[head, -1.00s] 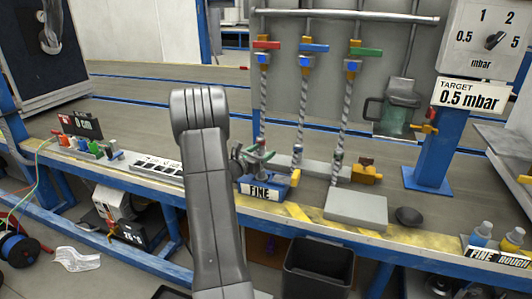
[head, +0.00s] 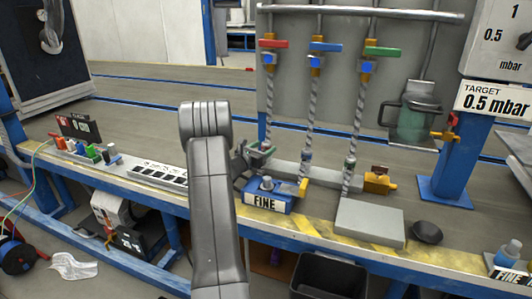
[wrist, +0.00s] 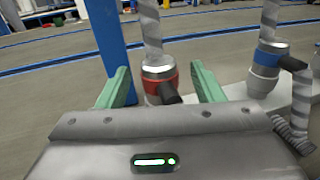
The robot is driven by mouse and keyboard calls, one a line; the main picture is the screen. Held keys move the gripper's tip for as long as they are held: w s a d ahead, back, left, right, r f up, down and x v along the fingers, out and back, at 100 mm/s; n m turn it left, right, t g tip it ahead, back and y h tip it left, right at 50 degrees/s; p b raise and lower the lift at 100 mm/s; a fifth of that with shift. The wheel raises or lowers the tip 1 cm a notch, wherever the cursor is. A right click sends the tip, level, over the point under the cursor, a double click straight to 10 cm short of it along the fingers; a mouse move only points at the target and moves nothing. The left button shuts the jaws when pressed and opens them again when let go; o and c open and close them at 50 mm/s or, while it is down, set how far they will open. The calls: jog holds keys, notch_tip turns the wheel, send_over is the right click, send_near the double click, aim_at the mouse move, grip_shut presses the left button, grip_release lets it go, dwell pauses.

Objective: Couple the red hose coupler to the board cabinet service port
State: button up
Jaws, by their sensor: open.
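The red hose coupler (wrist: 161,84) is a metal fitting with a red ring and a dark side stub, at the lower end of a braided hose (wrist: 150,35). In the wrist view it stands between the two green fingers of my gripper (wrist: 163,80). The fingers are open, with a visible gap on each side of the coupler. In the head view my gripper (head: 258,152) is at the foot of the hose under the red-handled valve (head: 274,43), and the coupler is mostly hidden there. I cannot pick out the board cabinet service port.
A blue-ringed coupler (wrist: 266,70) on its hose stands close to the right of my gripper. A green-ringed one (head: 350,165) is farther right. A blue FINE block (head: 265,197), a grey block (head: 369,222) and an orange fitting (head: 378,181) sit on the bench.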

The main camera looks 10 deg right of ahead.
jog(key=shift+c, duration=0.2)
jog(key=c, duration=1.2)
